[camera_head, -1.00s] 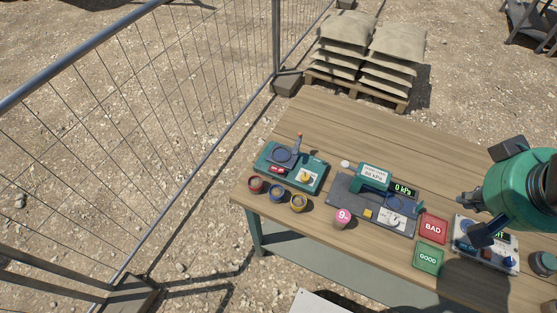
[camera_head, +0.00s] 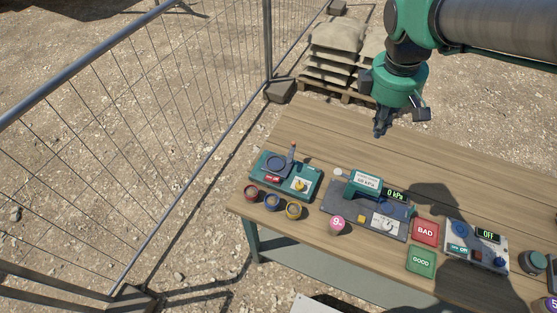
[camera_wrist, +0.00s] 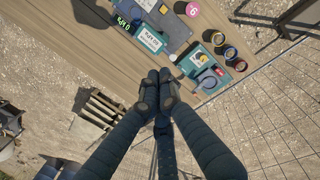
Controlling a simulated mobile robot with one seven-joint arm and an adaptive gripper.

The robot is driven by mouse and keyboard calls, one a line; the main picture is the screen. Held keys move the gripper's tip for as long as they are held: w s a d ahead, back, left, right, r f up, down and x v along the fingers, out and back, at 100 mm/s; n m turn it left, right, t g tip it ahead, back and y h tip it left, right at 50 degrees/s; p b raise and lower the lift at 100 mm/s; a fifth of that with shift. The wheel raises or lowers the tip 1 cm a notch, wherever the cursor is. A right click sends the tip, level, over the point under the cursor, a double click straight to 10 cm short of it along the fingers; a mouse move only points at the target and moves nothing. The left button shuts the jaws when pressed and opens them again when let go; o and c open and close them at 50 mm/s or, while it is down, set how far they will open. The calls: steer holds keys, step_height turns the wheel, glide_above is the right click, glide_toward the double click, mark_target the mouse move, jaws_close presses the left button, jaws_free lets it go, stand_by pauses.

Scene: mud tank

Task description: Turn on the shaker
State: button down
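No device carries a readable shaker label. A grey box (camera_head: 462,262) at the right of the table has a blue disc, a small switch, a blue knob and a display reading OFF. A teal box (camera_head: 312,192) at the left has a dark round plate, an upright lever, a red switch and a yellow knob; it also shows in the wrist view (camera_wrist: 205,84). I cannot tell from labels which is the shaker. My gripper (camera_head: 379,134) hangs above the table's back part, apart from both boxes. Its fingers (camera_wrist: 159,77) are together in the wrist view, with nothing seen between them.
A tester (camera_head: 333,203) reading 0 kPa stands mid-table. Red BAD (camera_head: 425,238) and green GOOD (camera_head: 421,268) pads lie before the grey box. A wire fence (camera_head: 130,150) runs left; the table's back is clear.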

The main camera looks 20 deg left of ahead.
steer(key=w+a+f+n+h, duration=0.1)
steer(key=w+a+f+n, duration=0.1)
steer(key=a+n, duration=0.15)
steer(key=w+a+f+n, duration=0.1)
steer(key=a+f+n, duration=0.1)
steer(key=a, duration=0.3)
steer(key=n+g+h+p, duration=0.2)
steer(key=n+p, duration=0.1)
steer(key=n, duration=0.6)
glide_above(275, 179)
steer(key=w, duration=0.4)
step_height(275, 179, down, 12)
steer(key=s+a+f+n+h, duration=0.1)
steer(key=s+a+f+n, duration=0.3)
steer(key=a+f, duration=0.3)
steer(key=shift+a+f+n+t+p, duration=0.25)
steer(key=shift+f+n+t+p, duration=0.15)
steer(key=shift+f, duration=0.4)
steer(key=x, duration=1.4)
steer(key=shift+s+d+r+b, duration=0.1)
steer(key=shift+d+b, duration=0.15)
steer(key=shift+b, duration=0.15)
steer(key=shift+d, duration=0.15)
